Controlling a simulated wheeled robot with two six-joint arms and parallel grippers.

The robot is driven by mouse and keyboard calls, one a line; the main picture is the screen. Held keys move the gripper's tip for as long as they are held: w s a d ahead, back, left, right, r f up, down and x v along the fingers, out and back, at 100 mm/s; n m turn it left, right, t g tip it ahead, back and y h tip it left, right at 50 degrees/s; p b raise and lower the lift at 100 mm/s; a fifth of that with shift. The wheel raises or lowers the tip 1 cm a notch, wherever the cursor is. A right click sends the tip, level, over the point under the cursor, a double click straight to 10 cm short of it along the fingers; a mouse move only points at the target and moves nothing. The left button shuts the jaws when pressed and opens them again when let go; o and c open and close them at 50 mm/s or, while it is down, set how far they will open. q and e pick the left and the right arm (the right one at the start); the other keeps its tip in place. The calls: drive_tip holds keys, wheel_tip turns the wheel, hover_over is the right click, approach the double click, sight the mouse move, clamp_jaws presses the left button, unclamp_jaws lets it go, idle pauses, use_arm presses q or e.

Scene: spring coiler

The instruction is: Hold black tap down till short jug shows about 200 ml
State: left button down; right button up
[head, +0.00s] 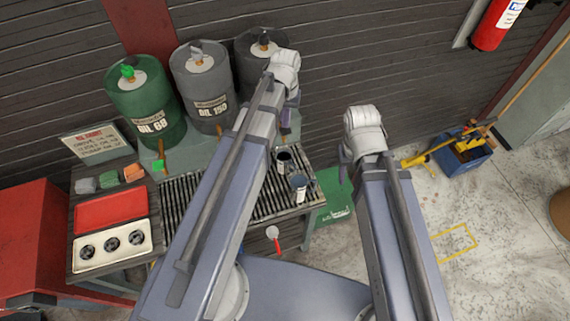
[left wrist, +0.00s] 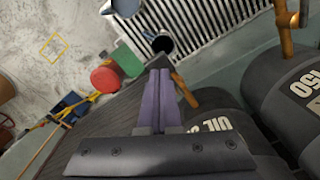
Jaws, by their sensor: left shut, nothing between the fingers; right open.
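The dark drum (head: 262,52) stands at the back, right of two others. Its brass tap (left wrist: 185,96) shows beside my left fingers in the left wrist view; its black handle is not clear. My left gripper (left wrist: 160,85) is shut and empty by this tap; I cannot tell if it touches. A jug (head: 284,159) stands on the grate near the tap and shows a dark opening in the left wrist view (left wrist: 161,43). A second jug (head: 300,187) stands nearer me. I cannot tell which is short or read a level. My right gripper (head: 344,158) is open, right of the bench.
A green drum (head: 148,105) and a grey drum (head: 205,90) stand left of the dark one. A green bin (head: 335,195) stands right of the grate (head: 185,195). A red-handled item (head: 273,238) is at the front edge.

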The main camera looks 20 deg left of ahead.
use_arm(q)
drive_tip(key=shift+f, duration=0.2)
drive_tip(key=shift+f+b, duration=0.7)
drive_tip(key=shift+b, duration=0.2)
drive_tip(key=shift+f+b, duration=0.35)
drive_tip(key=shift+f, duration=0.25)
drive_tip(key=shift+r, duration=0.1)
idle(6.2)
